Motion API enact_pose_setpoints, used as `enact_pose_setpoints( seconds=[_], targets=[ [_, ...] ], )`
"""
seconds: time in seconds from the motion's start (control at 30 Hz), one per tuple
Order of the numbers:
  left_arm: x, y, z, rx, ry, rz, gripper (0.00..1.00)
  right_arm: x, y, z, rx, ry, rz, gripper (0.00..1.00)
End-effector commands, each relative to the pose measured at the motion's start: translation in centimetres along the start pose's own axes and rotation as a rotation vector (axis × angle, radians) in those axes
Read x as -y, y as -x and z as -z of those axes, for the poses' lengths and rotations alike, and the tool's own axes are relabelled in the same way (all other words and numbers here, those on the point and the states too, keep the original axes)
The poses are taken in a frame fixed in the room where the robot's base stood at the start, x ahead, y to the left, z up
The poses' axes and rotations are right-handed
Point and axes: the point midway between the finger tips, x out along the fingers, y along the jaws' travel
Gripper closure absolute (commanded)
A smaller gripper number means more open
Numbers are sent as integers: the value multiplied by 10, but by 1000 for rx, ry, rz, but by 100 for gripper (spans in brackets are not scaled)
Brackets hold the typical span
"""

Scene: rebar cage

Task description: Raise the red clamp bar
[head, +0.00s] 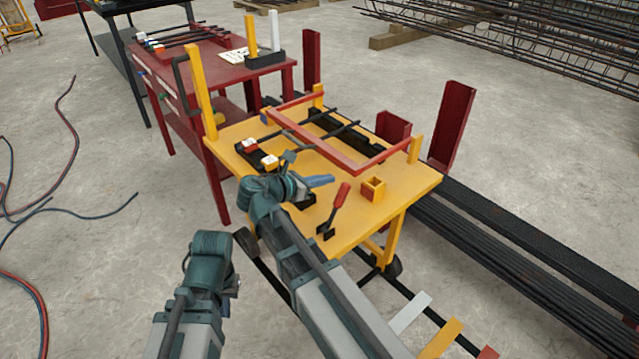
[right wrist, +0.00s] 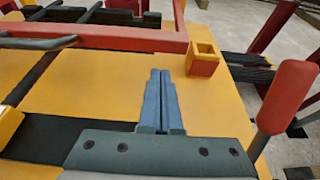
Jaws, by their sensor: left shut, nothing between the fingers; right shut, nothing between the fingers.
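The red clamp bar (head: 315,148) is a U-shaped frame lying about level over the yellow table (head: 408,186), across dark rods. In the right wrist view, part of the clamp bar (right wrist: 100,37) and its near corner cross the top. My right gripper (head: 320,181) is shut and empty over the table, on the near side of the bar and apart from it. Its blue fingers (right wrist: 160,100) point toward the bar. My left gripper (head: 235,285) is low at the left, off the table and far from the bar; its fingers are hard to make out.
A red-handled lever (head: 340,197) and a small yellow-and-red box (head: 373,190) stand near the table's front right. A tall yellow post (head: 201,92) rises at the left corner. A dark red table (head: 235,72) stands behind. Hoses lie on the left floor.

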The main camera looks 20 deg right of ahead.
Motion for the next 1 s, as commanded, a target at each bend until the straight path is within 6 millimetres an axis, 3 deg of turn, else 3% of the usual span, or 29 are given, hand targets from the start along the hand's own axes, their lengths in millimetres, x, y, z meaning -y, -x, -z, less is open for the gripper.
enact_pose_setpoints(
  seconds=[0.2,0.4,0.83,1.0],
  targets=[
    [-2,-14,1,-1,-3,-2,100,0,-36,2,0,-1,2,100],
    [-2,-18,1,-1,-4,-3,100,0,-53,1,0,0,1,100],
    [-2,-18,1,-1,-4,-3,100,0,-55,0,0,0,-1,100],
    [-2,-9,1,-1,-3,-3,100,0,-53,-6,-13,-1,0,100]
  ],
)
